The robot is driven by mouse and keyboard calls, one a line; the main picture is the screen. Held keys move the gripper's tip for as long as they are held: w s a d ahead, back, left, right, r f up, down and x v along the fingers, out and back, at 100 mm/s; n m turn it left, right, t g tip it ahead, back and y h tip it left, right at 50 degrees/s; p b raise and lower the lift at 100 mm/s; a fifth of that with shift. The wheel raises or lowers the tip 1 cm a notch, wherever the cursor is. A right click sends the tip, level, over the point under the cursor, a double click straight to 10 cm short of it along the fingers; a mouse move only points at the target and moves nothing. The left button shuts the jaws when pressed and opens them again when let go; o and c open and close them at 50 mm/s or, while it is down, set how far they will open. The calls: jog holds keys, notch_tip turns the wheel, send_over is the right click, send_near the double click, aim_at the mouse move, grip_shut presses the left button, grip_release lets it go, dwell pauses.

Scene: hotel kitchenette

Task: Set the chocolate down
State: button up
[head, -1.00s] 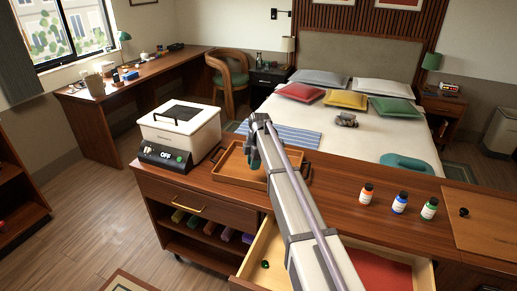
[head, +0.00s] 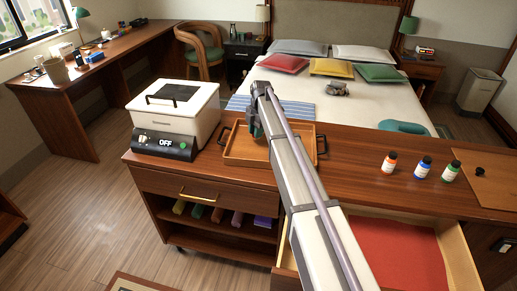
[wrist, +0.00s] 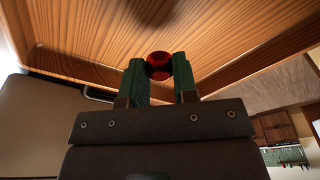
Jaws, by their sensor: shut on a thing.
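A small round red chocolate (wrist: 158,60) sits between the two green fingers of my gripper (wrist: 158,76) in the wrist view. My gripper is shut on it. Wood-grained surfaces, apparently the tray, fill the wrist view around it; I cannot tell whether the chocolate touches them. In the head view my arm reaches to the brown wooden tray (head: 238,160) on the counter. My gripper (head: 253,129) shows there only in part over the tray, and the chocolate is hidden.
A white appliance (head: 172,113) reading OFF stands left of the tray. Three small bottles (head: 422,168) and a board (head: 492,178) are to the right. An open drawer with a red lining (head: 395,250) lies below my arm. The counter between tray and bottles is clear.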

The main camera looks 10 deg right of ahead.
aim_at(256, 144)
jog(key=shift+f, duration=0.1)
notch_tip(256, 144, down, 4)
jog(key=b, duration=0.3)
jog(key=shift+b, duration=0.4)
jog(key=shift+r+p, duration=0.3)
jog(key=shift+f, duration=0.25)
jog(key=o, duration=0.9)
